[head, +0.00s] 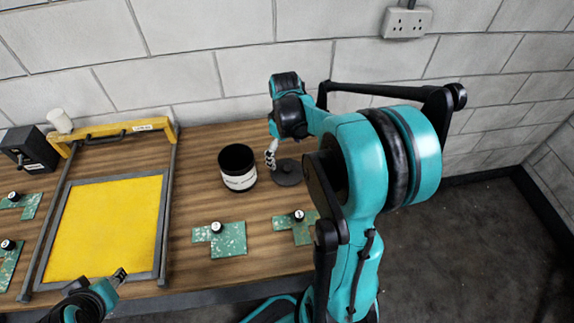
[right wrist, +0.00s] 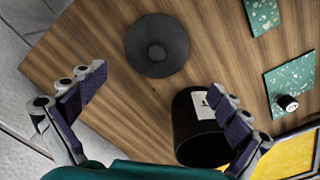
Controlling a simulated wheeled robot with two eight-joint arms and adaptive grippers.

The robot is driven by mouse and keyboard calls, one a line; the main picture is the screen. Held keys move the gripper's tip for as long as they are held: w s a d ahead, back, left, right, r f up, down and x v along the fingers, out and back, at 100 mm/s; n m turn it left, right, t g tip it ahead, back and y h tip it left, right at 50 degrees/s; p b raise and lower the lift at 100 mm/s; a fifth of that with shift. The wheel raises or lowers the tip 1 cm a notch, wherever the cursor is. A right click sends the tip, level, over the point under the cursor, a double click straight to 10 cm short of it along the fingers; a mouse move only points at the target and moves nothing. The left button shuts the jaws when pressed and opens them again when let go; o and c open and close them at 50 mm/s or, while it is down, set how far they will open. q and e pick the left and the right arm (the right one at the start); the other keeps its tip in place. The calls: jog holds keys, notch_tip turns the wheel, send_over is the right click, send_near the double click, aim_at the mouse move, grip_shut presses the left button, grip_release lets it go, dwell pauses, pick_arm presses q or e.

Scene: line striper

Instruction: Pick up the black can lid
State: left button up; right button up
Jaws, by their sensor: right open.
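The black can lid (head: 288,174) is a dark round disc with a small knob, lying flat on the wooden table just right of the black can (head: 237,165). In the right wrist view the lid (right wrist: 157,46) lies whole and unobstructed beyond the fingertips. My right gripper (head: 271,154) is above the table between can and lid. In the right wrist view its two fingers (right wrist: 165,100) are wide apart with nothing between them. The can (right wrist: 197,118) shows partly behind one finger there. My left gripper (head: 120,275) is at the table's front edge; its jaws are too small to judge.
A yellow screen frame (head: 105,225) with a yellow bar takes up the left of the table (head: 205,265). Green speckled pieces with black knobs (head: 228,240) lie near the front and far left. A dark box (head: 30,148) and a white cup (head: 60,121) stand at the back left. A block wall rises behind.

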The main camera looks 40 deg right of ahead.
aim_at(287, 168)
jog(key=f, duration=0.1)
jog(key=d+f+b, duration=0.1)
jog(key=f, duration=0.1)
jog(key=shift+f, duration=0.1)
notch_tip(287, 168, down, 5)
jog(key=shift+f+b, duration=0.1)
jog(key=shift+b, duration=0.85)
jog(key=shift+c, duration=1.3)
jog(key=shift+a, duration=0.1)
grip_shut()
